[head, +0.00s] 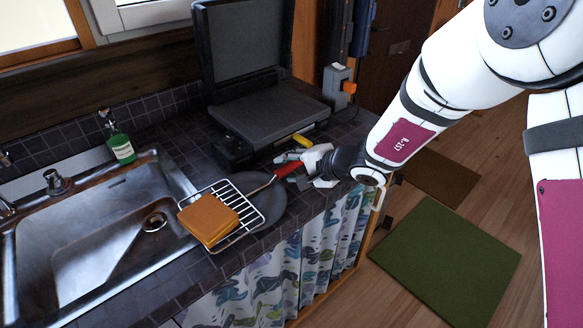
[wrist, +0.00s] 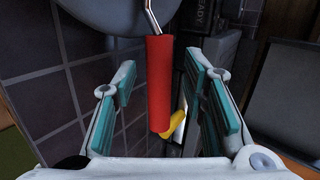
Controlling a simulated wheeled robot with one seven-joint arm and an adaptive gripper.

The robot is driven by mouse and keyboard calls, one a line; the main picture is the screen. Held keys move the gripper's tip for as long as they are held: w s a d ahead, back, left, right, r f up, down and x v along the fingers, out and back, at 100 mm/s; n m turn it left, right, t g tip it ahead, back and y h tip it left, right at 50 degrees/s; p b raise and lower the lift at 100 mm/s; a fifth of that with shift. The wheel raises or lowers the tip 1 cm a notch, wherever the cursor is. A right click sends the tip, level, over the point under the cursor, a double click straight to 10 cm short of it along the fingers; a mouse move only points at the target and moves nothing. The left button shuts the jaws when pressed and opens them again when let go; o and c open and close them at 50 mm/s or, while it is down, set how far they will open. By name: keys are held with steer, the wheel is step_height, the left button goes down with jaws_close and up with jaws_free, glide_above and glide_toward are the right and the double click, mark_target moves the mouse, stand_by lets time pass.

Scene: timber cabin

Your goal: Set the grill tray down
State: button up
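The grill tray (head: 251,213) is a wire rack with a red handle (head: 288,169). It lies over a dark round pan (head: 271,203) at the sink's right edge. A square brown slice like toast (head: 208,219) sits on its wires. My gripper (head: 303,166) is at the handle end. In the wrist view, the red handle (wrist: 158,85) stands between the two teal finger pads of my gripper (wrist: 163,105), with gaps showing on both sides. The gripper is open. Whether the rack touches the pan is hard to tell.
The steel sink (head: 85,262) is left of the rack, with a green bottle (head: 121,146) behind it. A black stove with raised lid (head: 270,112) stands behind my gripper. A yellow object (head: 301,140) lies nearby, also in the wrist view (wrist: 177,121).

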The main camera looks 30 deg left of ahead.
steer(key=v, duration=1.2)
steer(key=shift+r, duration=0.1)
steer(key=s+d+r+n+g+h, duration=0.1)
steer(key=s+d+r+n, duration=0.3)
steer(key=s+d+r, duration=0.6)
steer(key=s+d+t+h, duration=0.1)
steer(key=s+d+h, duration=0.4)
steer(key=d, duration=0.8)
steer(key=s+d+r+t+h, duration=0.1)
steer(key=s+d+h, duration=0.3)
steer(key=s+d, duration=0.4)
steer(key=d, duration=0.4)
steer(key=shift+d+r+m+h, duration=0.3)
steer(key=shift+d+h, duration=0.1)
steer(key=shift+r, duration=0.1)
